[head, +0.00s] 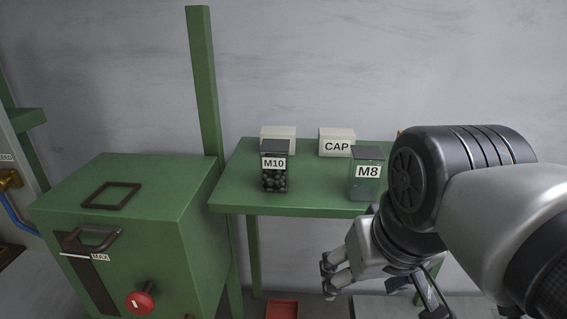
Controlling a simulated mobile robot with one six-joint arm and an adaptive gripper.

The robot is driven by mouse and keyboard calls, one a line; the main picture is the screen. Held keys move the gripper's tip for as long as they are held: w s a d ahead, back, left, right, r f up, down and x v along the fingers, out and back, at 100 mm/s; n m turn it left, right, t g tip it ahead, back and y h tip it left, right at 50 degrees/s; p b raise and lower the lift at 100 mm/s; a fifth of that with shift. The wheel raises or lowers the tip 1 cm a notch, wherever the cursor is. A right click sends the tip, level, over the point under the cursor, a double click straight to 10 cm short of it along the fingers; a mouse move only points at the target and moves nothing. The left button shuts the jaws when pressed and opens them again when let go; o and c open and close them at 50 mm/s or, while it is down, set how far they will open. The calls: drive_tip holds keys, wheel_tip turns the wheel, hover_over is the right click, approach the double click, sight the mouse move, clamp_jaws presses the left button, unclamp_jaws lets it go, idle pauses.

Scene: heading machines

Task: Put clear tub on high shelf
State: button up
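A see-through tub labelled M8 (367,187) stands upright at the front right of a green shelf table (300,205). It looks mostly empty, with something grey at its bottom, and my arm partly covers the space to its right. A second see-through tub labelled M10 (274,172) stands to its left, filled with dark round pieces. My gripper (329,273) is below and in front of the table's front edge, pointing left, apart from both tubs. Its fingertips look apart with nothing between them. I cannot tell whether a higher shelf is in view.
Two pale boxes, one blank-looking (278,139) and one labelled CAP (337,142), stand behind the tubs. A green machine cabinet (115,225) with a red knob (139,303) and a tall green post (203,85) stand left. A red tray (282,309) lies low down.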

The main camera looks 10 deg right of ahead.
drive_tip(key=s+a+f, duration=0.1)
drive_tip(key=s+f, duration=0.5)
drive_tip(key=f, duration=0.3)
drive_tip(key=shift+n, duration=0.3)
drive_tip(key=shift+a, duration=0.1)
